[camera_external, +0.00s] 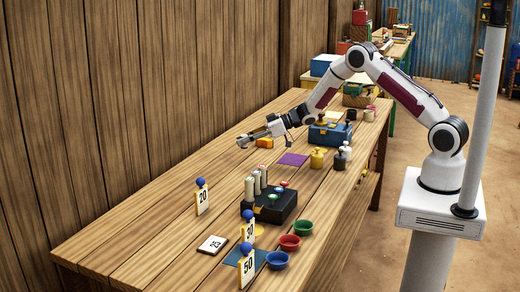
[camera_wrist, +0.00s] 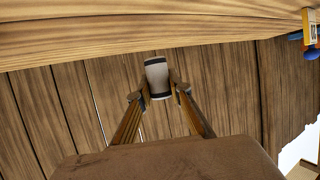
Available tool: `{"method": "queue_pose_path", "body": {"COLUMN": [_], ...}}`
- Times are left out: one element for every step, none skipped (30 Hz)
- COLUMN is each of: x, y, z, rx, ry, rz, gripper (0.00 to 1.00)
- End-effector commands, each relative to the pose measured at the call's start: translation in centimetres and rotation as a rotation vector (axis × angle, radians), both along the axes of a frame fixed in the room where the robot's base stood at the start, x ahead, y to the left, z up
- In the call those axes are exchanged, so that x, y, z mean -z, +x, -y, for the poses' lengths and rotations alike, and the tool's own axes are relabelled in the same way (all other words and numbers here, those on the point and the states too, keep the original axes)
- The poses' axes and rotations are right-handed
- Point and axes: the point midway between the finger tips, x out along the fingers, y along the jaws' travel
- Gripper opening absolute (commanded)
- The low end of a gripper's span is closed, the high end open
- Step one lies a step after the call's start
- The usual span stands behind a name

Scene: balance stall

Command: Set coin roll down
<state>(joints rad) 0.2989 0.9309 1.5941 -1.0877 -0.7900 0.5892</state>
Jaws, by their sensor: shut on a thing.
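My gripper (camera_external: 246,141) is in the external view, above the far-left part of the wooden table (camera_external: 150,238). In the wrist view, my gripper (camera_wrist: 158,86) is shut on a pale coin roll with dark ends (camera_wrist: 157,76). The roll is held between the two fingertips, slightly tilted, with table planks above it in the picture and wall boards behind it. In the external view the held roll is too small to make out clearly. Several similar cream rolls (camera_external: 250,189) stand upright at the black case (camera_external: 275,210).
A purple cloth (camera_external: 293,159), yellow weights (camera_external: 317,159), dark weights (camera_external: 340,160) and a blue box (camera_external: 330,134) lie right of my gripper. The table's left side is mostly clear, beside the plank wall (camera_external: 130,100).

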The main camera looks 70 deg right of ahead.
Motion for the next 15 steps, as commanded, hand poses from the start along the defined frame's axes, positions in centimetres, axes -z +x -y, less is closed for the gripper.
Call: {"method": "queue_pose_path", "body": {"x": [0.8,1.1,1.5,1.8,2.0,2.3,2.4,2.5,2.5,2.6,2.6,2.6,2.6,2.5,2.5], "y": [0.0,0.0,0.0,0.0,0.0,0.1,0.1,0.1,0.1,0.1,0.1,0.1,0.1,0.1,0.1], "z": [0.0,0.0,0.0,0.0,0.0,0.0,0.0,0.0,0.0,0.0,0.0,0.0,0.0,0.0,0.0], "rx": [0.001,0.001,0.000,0.000,0.000,0.001,0.001,0.001,0.001,0.001,0.001,0.001,0.001,0.001,0.001], "ry": [0.002,0.002,0.001,0.000,0.000,0.000,0.000,0.001,0.001,0.000,0.000,0.000,0.000,0.000,0.000], "rz": [-0.001,-0.001,0.000,0.001,0.001,0.001,0.001,0.002,0.002,0.003,0.003,0.003,0.003,0.003,0.003], "gripper": [0.00,0.00,0.00,0.00,0.00,0.00,0.00,0.00,0.00,0.00,0.00,0.00,0.00,0.00,0.00]}}
